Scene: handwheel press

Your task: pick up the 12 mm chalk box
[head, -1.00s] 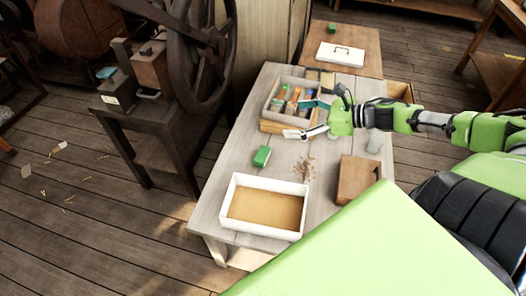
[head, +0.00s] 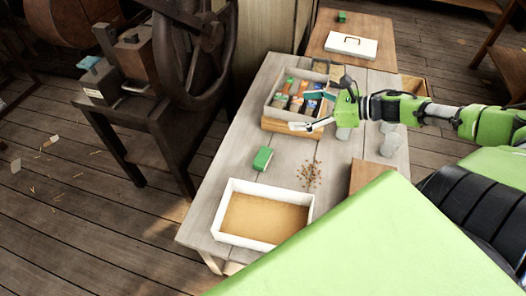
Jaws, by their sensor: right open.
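A grey open tray (head: 267,111) on the table holds several small upright boxes with orange, green, blue and dark colours. Their labels are too small to read, so I cannot tell which one is the 12 mm chalk box. My right gripper (head: 309,111) reaches in from the right. It is open, with its fingers spread over the right front part of the tray and nothing seen between them. The gripper and its fingers hide part of the boxes and the tray's right side. My left gripper is not in view.
A white tray with a tan bottom (head: 229,229), a green block (head: 262,158) and brown crumbs (head: 309,175) lie nearer on the table. Clear glasses (head: 389,146) stand right. A handwheel press (head: 160,60) stands left. A white case (head: 352,46) lies on the far table.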

